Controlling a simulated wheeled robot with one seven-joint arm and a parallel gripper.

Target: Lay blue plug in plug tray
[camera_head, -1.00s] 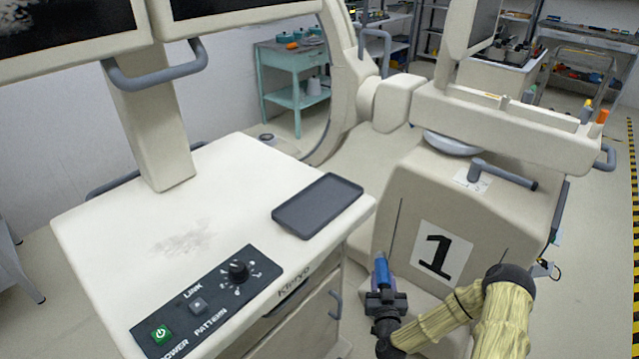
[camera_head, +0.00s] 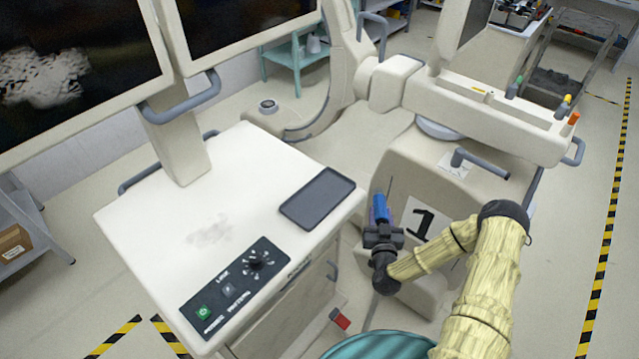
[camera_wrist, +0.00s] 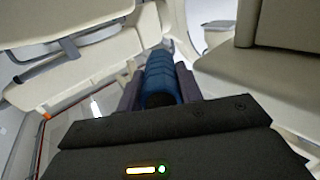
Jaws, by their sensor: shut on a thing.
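The blue plug (camera_head: 380,207) is held in my gripper (camera_head: 380,217), to the right of the cart's near right edge. The wrist view shows the ribbed blue plug (camera_wrist: 161,80) between the two dark fingers of my gripper (camera_wrist: 160,88). The plug tray (camera_head: 317,198) is a dark, shallow rectangular tray lying on the right part of the white cart top. It looks empty. My gripper is shut on the plug and stands apart from the tray, to its right. The plug's lower end is hidden by the gripper.
The white cart top (camera_head: 215,185) carries a control panel (camera_head: 235,288) with a knob at its front. A screen post stands at its back left. A red object (camera_head: 340,318) shows low beside the cart.

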